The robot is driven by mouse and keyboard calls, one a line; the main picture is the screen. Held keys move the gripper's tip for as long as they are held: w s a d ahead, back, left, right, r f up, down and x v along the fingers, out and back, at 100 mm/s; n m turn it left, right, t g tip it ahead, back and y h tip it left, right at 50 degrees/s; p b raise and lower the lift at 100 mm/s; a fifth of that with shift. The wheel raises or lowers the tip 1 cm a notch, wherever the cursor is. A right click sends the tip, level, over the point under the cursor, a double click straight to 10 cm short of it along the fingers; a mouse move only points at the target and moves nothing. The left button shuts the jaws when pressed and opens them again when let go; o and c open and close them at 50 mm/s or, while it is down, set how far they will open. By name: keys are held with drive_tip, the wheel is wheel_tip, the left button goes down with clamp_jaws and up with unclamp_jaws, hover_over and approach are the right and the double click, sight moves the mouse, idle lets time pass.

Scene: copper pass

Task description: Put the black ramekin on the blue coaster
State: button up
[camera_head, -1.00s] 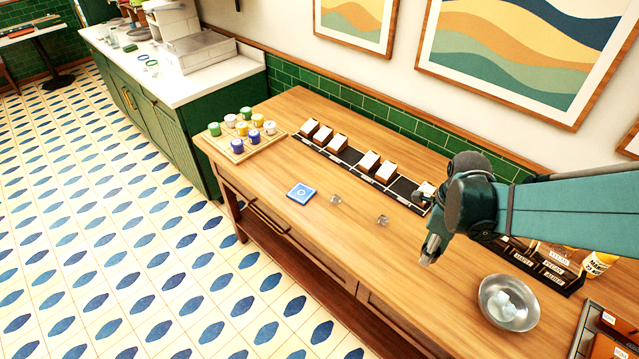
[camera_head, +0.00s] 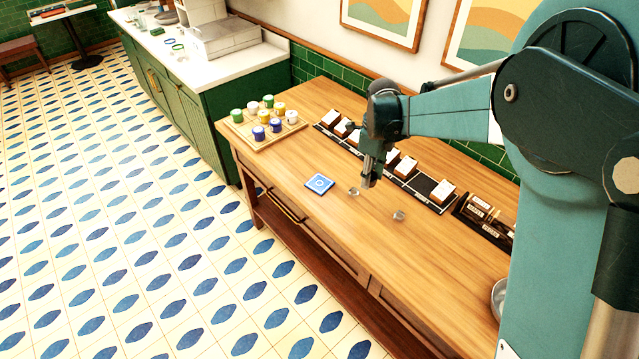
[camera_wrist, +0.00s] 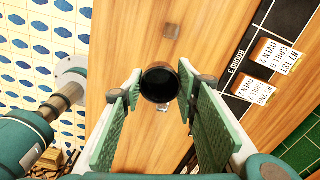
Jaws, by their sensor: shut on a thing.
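The black ramekin (camera_wrist: 160,83) is small, round and dark, and shows in the wrist view between my fingertips. My gripper (camera_wrist: 158,88) is shut on it. In the head view my gripper (camera_head: 370,180) points down above the wooden table, just right of the blue coaster; the ramekin cannot be made out there. The blue coaster (camera_head: 320,183) is a flat square with a pale ring mark, lying bare near the table's front edge. I cannot make out the coaster in the wrist view.
Two small clear cubes lie on the table, one (camera_head: 353,191) close to the coaster and one (camera_head: 399,215) further right. A wooden tray (camera_head: 246,139) with several coloured pots stands at the left end. A black rail (camera_head: 421,184) with white cards runs along the back.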

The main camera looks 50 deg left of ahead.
drive_tip(key=s+a, duration=0.2)
drive_tip(key=a, duration=0.7)
drive_tip(key=s+a+n, duration=0.1)
drive_tip(key=s+a, duration=0.2)
drive_tip(key=a, duration=0.6)
drive_tip(key=shift+s+a+f, duration=0.15)
drive_tip(key=shift+s+f, duration=0.1)
drive_tip(key=shift+s, duration=0.05)
hover_over(320, 183)
drive_tip(key=shift+s+f+p, duration=0.1)
drive_tip(key=shift+f+p, duration=0.25)
drive_tip(key=shift+f, duration=2.8)
drive_tip(key=shift+f, duration=0.1)
drive_tip(key=shift+f, duration=1.8)
drive_tip(key=shift+f, duration=0.15)
drive_tip(key=o, duration=0.8)
drive_tip(key=shift+o, duration=0.5)
